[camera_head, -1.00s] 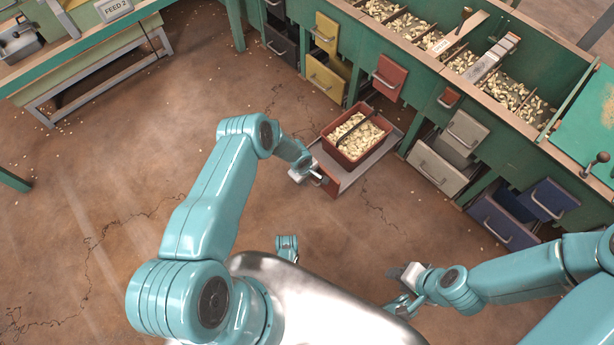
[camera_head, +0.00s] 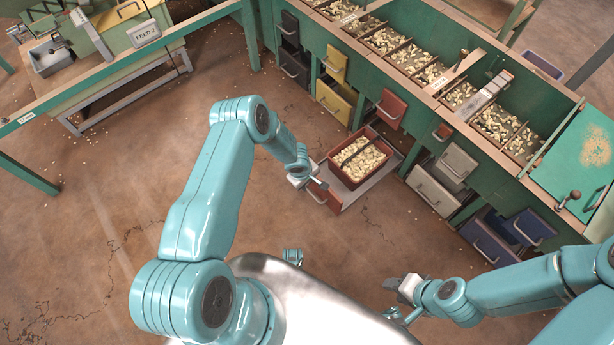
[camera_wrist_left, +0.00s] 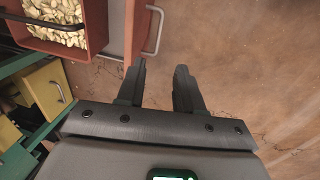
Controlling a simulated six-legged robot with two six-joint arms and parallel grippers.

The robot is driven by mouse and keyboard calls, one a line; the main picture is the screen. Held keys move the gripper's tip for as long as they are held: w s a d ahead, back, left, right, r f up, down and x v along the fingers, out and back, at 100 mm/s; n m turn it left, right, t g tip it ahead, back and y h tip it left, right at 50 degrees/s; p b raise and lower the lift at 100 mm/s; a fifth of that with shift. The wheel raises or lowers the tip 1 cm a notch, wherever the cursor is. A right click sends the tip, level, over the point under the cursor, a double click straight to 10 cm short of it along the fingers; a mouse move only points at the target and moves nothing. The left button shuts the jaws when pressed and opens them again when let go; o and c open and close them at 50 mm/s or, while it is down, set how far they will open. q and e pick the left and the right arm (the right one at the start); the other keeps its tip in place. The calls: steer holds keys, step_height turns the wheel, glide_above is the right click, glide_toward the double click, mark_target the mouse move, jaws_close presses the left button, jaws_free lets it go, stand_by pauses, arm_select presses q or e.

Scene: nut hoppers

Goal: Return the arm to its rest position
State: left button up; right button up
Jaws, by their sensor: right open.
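My left gripper (camera_head: 312,183) is beside the front of a pulled-out drawer (camera_head: 326,194) that holds a red bin of nuts (camera_head: 346,178). In the left wrist view my left gripper (camera_wrist_left: 160,80) has its two dark fingers apart with nothing between them. The drawer's red front (camera_wrist_left: 134,35) and its metal handle (camera_wrist_left: 155,30) are just past the fingertips, and the bin (camera_wrist_left: 92,38) is at the upper left. My right gripper (camera_head: 399,294) is at the lower middle right, open, over bare floor and apart from the cabinet.
A green hopper bench (camera_head: 440,107) with nut compartments and coloured drawers runs along the upper right. A blue drawer (camera_head: 485,240) stands out near my right arm. A feed table (camera_head: 120,70) is at the upper left. The brown floor at left is clear.

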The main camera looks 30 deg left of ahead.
arm_select(q)
steer(key=shift+r, duration=0.2)
stand_by(0.4)
step_height(320, 180, up, 5)
steer(key=w+d, duration=0.2)
steer(key=s+d+r+m+g+h, duration=0.1)
steer(key=s+d+r+h, duration=0.2)
steer(key=s+d+r, duration=0.5)
steer(key=s+d+r+m+g, duration=0.15)
steer(key=s+m, duration=0.25)
steer(key=s, duration=0.4)
steer(key=s+d+r+m+t, duration=0.1)
steer(key=s+d+r+m, duration=0.2)
steer(key=s, duration=0.5)
step_height(320, 180, up, 18)
steer(key=w+m+p, duration=0.1)
steer(key=m+p, duration=0.3)
steer(key=p, duration=1.6)
steer(key=shift+a+r, duration=0.2)
steer(key=shift+a, duration=0.25)
